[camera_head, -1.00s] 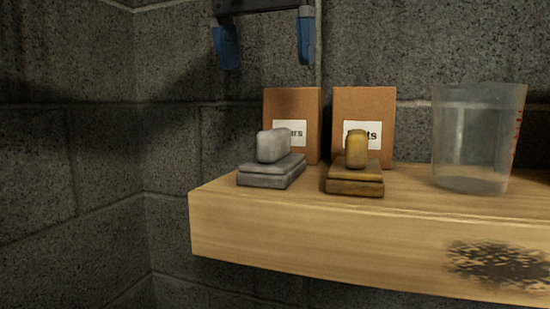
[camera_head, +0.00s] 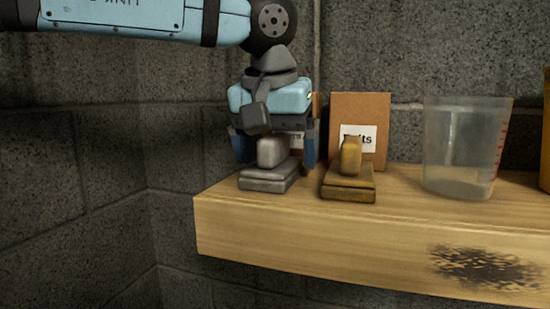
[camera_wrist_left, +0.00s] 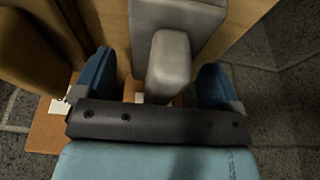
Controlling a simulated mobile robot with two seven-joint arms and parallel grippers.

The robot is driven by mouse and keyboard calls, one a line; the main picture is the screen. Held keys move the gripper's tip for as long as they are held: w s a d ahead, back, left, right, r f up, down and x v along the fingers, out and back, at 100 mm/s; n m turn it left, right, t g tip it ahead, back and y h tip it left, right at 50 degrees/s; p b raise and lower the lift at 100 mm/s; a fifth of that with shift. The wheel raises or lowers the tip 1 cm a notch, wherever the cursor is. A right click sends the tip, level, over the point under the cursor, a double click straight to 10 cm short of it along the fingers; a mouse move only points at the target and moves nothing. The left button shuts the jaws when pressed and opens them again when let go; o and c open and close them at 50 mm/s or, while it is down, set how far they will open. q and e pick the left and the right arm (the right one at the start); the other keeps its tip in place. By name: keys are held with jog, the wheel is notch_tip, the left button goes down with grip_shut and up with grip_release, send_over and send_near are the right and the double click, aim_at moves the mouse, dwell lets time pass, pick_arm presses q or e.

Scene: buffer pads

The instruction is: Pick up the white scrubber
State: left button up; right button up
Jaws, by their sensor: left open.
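The white scrubber (camera_head: 268,180), a pale grey pad with an upright block handle, sits near the left end of the wooden shelf. My left gripper (camera_head: 275,158) points down at it, its blue fingers spread to either side of the handle. In the left wrist view the scrubber's handle (camera_wrist_left: 169,66) stands between the two open fingertips (camera_wrist_left: 157,85), with a gap on each side. A yellow-brown scrubber (camera_head: 349,182) of the same shape sits to its right. My right gripper is not in view.
The wooden shelf (camera_head: 330,235) has its left edge just past the white scrubber. A brown box (camera_head: 360,108) with a label stands behind, and another is mostly hidden by my gripper. A clear measuring cup (camera_head: 463,150) stands to the right. A block wall is behind.

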aim_at(276, 135)
pick_arm(q)
jog(key=shift+s, duration=0.15)
jog(key=c, duration=0.3)
jog(key=shift+r, duration=0.1)
jog(key=c, duration=0.7)
jog(key=shift+r, duration=0.1)
notch_tip(276, 135, up, 20)
jog(key=shift+f+b, duration=0.1)
jog(key=shift+b, duration=0.5)
jog(key=shift+o, duration=1.2)
jog(key=shift+c, duration=0.5)
